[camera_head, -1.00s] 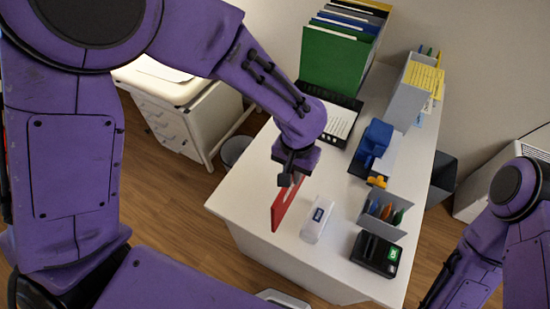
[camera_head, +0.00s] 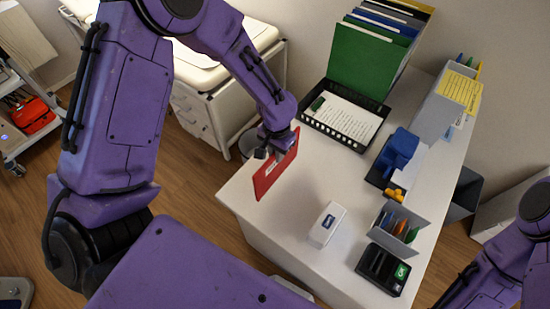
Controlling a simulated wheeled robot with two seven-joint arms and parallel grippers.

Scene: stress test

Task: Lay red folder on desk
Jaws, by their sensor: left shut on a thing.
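The red folder (camera_head: 272,172) is held on edge, tilted, at the left edge of the white desk (camera_head: 290,228). A small white label shows on its face. My left gripper (camera_head: 268,151) is shut on the folder's upper part. The fingertips are partly hidden by the gripper body. I cannot tell whether the folder's lower edge touches the desk. Of my right arm, only purple links show at the right edge; its gripper is out of view.
Green and blue folders (camera_head: 366,62) stand at the back, behind a black tray with paper (camera_head: 318,128). A white device (camera_head: 326,224), blue object (camera_head: 398,151), pen holder (camera_head: 397,222) and black terminal (camera_head: 384,268) fill the right side. The desk's front left is clear.

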